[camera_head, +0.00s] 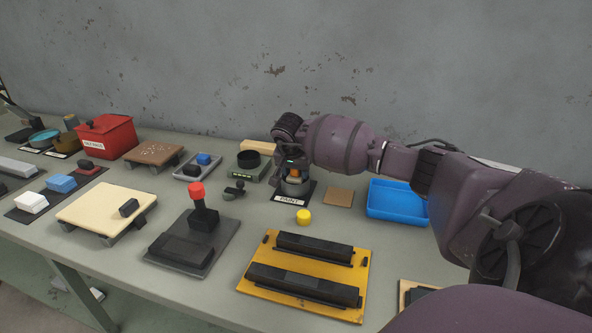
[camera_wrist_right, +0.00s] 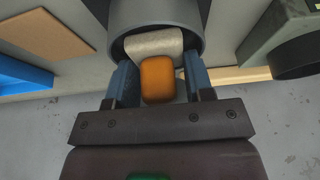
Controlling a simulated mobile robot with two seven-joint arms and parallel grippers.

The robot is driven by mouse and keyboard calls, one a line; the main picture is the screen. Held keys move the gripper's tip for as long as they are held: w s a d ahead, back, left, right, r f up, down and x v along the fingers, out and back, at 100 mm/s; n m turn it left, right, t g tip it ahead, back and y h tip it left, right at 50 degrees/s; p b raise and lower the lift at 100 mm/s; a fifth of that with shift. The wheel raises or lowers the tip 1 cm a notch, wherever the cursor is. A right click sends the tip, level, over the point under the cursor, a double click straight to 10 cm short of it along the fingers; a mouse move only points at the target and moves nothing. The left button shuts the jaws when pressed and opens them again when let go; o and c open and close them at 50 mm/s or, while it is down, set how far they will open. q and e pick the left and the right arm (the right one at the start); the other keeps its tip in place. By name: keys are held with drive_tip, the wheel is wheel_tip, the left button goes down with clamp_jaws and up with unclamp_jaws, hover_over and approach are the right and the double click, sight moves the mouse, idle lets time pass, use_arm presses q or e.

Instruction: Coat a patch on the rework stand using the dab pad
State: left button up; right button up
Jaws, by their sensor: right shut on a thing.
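My right gripper (camera_wrist_right: 160,88) is shut on the dab pad, which has an orange handle (camera_wrist_right: 157,80) and a pale pad (camera_wrist_right: 154,44). The pad end is inside the mouth of a grey cup (camera_wrist_right: 155,14); whether it touches the bottom is hidden. In the head view this cup (camera_head: 295,188) stands on a dark mat labelled PAINT, below my right gripper (camera_head: 294,172). No label names the rework stand; a cream panel on feet (camera_head: 90,206) and a brown speckled board on feet (camera_head: 150,152) stand to the left. My left gripper is out of view.
A brown square (camera_head: 339,197) and a blue tray (camera_head: 384,212) lie right of the cup. A yellow cylinder (camera_head: 303,217) and a yellow fixture with black bars (camera_head: 290,298) are in front. A red-knobbed black device (camera_head: 190,245) is front left. A wall closes the back.

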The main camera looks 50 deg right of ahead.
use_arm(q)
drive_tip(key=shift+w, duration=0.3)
use_arm(e)
drive_tip(key=shift+s+a+f, duration=0.1)
drive_tip(key=shift+s+f, duration=0.05)
drive_tip(key=shift+f, duration=0.3)
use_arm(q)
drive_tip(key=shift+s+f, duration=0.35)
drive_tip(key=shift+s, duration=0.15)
use_arm(e)
drive_tip(key=shift+f, duration=0.2)
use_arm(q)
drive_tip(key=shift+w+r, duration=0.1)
use_arm(e)
drive_tip(key=shift+r, duration=1.35)
drive_tip(key=shift+r+p, duration=0.8)
drive_tip(key=shift+r, duration=1.85)
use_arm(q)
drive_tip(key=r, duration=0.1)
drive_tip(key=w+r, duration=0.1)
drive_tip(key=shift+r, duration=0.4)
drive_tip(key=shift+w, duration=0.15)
use_arm(e)
drive_tip(key=shift+w, duration=0.2)
